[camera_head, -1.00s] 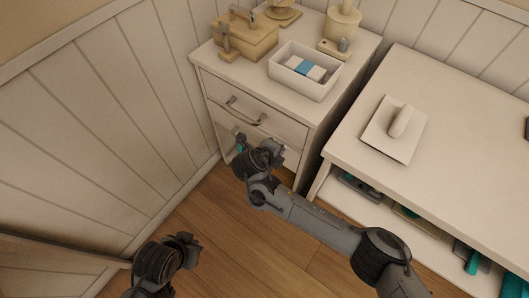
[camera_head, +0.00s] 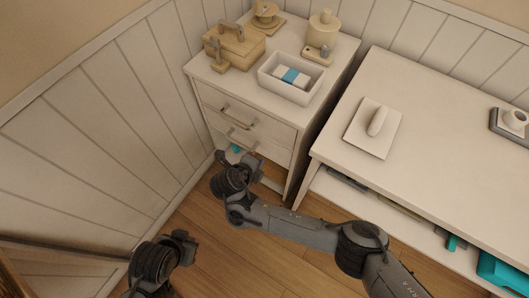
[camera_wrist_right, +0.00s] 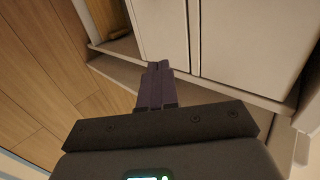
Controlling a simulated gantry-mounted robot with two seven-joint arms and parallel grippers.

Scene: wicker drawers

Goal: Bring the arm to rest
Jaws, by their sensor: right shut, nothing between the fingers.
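My right arm reaches in from the lower right of the head view. Its gripper (camera_head: 250,165) is low in front of the white drawer cabinet (camera_head: 203,84), just below the lower visible handle (camera_head: 243,141). In the right wrist view its dark fingers (camera_wrist_right: 158,70) are together with nothing between them, in front of pale panels (camera_wrist_right: 215,40); contact cannot be judged. My left gripper (camera_head: 188,243) is at the lower left of the head view, over the floor. Whether its fingers are open cannot be made out.
On the cabinet stand a white bin (camera_head: 290,92), a wooden box (camera_head: 236,48) and other wooden items. A white table (camera_head: 440,130) with a lower shelf stands to the right. A panelled wall (camera_head: 90,140) is left. Wooden floor (camera_head: 260,262) is open below my arms.

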